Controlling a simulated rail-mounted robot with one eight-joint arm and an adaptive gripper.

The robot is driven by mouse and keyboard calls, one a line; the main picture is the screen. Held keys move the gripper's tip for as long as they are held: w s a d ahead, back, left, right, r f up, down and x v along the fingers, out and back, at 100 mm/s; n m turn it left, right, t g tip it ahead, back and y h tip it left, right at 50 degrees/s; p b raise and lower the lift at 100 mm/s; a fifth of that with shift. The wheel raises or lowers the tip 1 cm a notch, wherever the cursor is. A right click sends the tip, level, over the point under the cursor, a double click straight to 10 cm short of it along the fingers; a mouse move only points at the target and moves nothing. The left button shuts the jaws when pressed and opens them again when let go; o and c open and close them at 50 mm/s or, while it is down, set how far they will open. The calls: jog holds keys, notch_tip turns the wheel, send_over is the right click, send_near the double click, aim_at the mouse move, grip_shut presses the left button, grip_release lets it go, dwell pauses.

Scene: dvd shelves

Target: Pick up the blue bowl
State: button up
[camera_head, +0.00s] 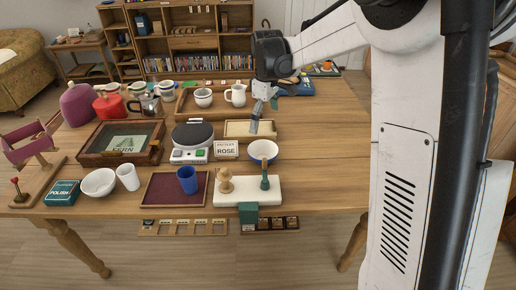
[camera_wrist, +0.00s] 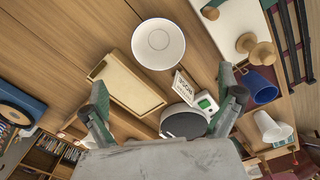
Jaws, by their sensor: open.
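The blue bowl (camera_head: 263,150), white inside with a blue rim and side, stands upright on the wooden table, right of the ROSE card and behind the white board. In the wrist view I see its pale inside (camera_wrist: 158,44) at the top centre, beyond the fingertips. My gripper (camera_head: 255,126) points down over the shallow cream tray, behind the bowl and apart from it. In the wrist view my gripper (camera_wrist: 165,86) has its two fingers wide apart, with nothing between them.
The cream tray (camera_head: 237,129) lies behind the bowl. The ROSE card (camera_head: 226,150) and a round black-topped device (camera_head: 193,139) stand to its left. The white board (camera_head: 280,192) with wooden and green pieces lies in front. A blue cup (camera_head: 187,180) stands front left. The table right of the bowl is clear.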

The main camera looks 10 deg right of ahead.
notch_tip(320, 180, down, 2)
jog(key=w+f, duration=0.1)
jog(key=w, duration=0.1)
jog(key=b, duration=0.1)
send_near(263, 152)
jog(key=shift+s+a+f+n, duration=0.2)
jog(key=shift+s+f, duration=0.1)
jog(key=shift+s, duration=0.3)
jog(key=shift+s+a+f+n, duration=0.1)
jog(key=shift+s+a+f, duration=0.15)
jog(key=shift+s, duration=0.35)
jog(key=shift+s+f+b, duration=0.2)
jog(key=shift+f+b, duration=0.45)
jog(key=shift+f, duration=2.4)
jog(key=shift+c, duration=0.5)
jog(key=c, duration=1.1)
jog(key=shift+o, duration=0.2)
jog(key=shift+r, duration=0.1)
